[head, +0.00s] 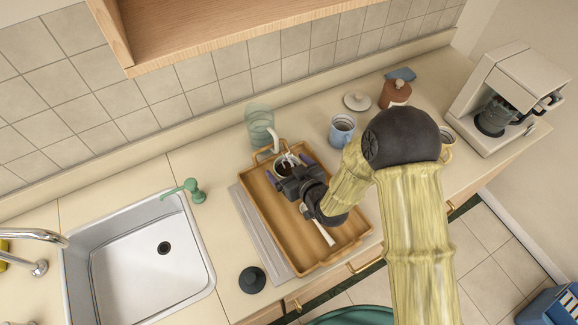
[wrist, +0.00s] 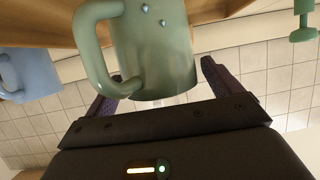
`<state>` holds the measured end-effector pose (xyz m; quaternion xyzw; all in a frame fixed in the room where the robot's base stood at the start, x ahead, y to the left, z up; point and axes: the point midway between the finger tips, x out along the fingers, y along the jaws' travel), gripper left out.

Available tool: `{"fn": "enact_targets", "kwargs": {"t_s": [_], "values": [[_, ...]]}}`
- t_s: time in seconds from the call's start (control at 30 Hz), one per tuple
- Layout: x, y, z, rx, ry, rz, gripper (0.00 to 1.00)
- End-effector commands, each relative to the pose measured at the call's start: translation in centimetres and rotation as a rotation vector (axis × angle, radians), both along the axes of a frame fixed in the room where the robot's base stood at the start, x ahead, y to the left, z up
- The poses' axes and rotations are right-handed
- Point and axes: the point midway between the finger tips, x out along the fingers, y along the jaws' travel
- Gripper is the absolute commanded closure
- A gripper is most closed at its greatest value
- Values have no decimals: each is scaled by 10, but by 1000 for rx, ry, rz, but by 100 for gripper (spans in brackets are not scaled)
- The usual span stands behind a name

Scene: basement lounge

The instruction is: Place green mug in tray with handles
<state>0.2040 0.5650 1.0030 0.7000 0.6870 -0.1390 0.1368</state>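The green mug (wrist: 155,55) fills the upper middle of the wrist view, which looks upside down, with its handle on the left. In the head view the mug (head: 283,170) shows at the far end of the wooden tray with handles (head: 334,252), partly hidden by my gripper. My gripper (head: 290,168) is at the mug with a finger on each side. In the wrist view a narrow gap shows between the mug and the right finger, so the gripper looks open. Whether the mug rests on the tray floor is hidden. A pale utensil (head: 318,225) lies in the tray.
A clear green glass (head: 260,128) stands just behind the tray. A blue mug (head: 342,130) and a brown jar (head: 395,93) stand to the right. The sink (head: 140,255) and green soap dispenser (head: 190,190) are left. A coffee maker (head: 508,95) stands far right.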

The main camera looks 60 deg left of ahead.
Motion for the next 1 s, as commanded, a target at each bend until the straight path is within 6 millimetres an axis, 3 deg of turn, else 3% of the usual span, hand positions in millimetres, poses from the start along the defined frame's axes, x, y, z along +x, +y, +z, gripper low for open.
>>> {"fn": "enact_targets", "kwargs": {"t_s": [0.37,1.0], "values": [[2,-3,5,-1,1,-4,9],[-1,-95,41,1,-1,-2,9]]}}
